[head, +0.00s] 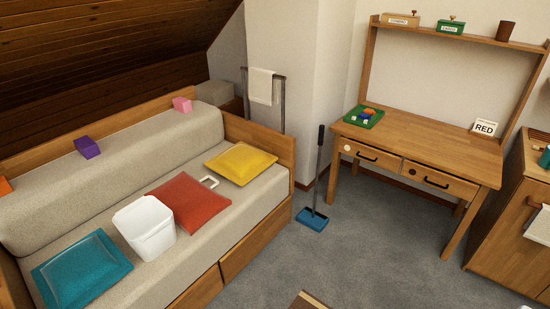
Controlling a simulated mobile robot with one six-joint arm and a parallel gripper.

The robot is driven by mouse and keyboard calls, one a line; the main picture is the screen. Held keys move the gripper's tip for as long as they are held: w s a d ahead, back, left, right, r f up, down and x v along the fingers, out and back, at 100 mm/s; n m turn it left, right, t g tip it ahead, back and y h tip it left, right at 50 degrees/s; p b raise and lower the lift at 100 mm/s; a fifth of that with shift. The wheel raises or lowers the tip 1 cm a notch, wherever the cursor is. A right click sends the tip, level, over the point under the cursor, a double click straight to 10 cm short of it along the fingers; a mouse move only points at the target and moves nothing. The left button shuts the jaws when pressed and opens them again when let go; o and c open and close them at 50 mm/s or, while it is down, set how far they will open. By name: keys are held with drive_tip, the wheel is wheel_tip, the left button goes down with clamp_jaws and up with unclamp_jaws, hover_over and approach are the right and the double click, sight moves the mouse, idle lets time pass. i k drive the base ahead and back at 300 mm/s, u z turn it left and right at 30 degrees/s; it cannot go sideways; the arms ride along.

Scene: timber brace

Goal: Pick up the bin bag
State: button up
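A white, square, tapered bin-like thing (145,228) stands on the grey sofa seat, between the teal cushion and the red cushion. I cannot tell whether it is a bin, a bag, or a bin lined with a bag. Nothing else in view is clearly a bin bag. My gripper is not in view.
The sofa holds a teal cushion (82,270), red cushion (188,205) and yellow cushion (241,163). A blue-headed broom (312,219) stands by the wall. A wooden desk (425,141) and a cabinet (515,225) are right. Grey carpet (365,250) lies open between.

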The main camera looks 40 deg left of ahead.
sight(148, 226)
drive_tip(key=u, duration=0.05)
drive_tip(key=i, duration=1.3)
drive_tip(key=u, duration=0.85)
drive_tip(key=k, duration=0.1)
drive_tip(key=u, duration=2.15)
drive_tip(key=i, duration=1.7)
drive_tip(key=u, duration=0.1)
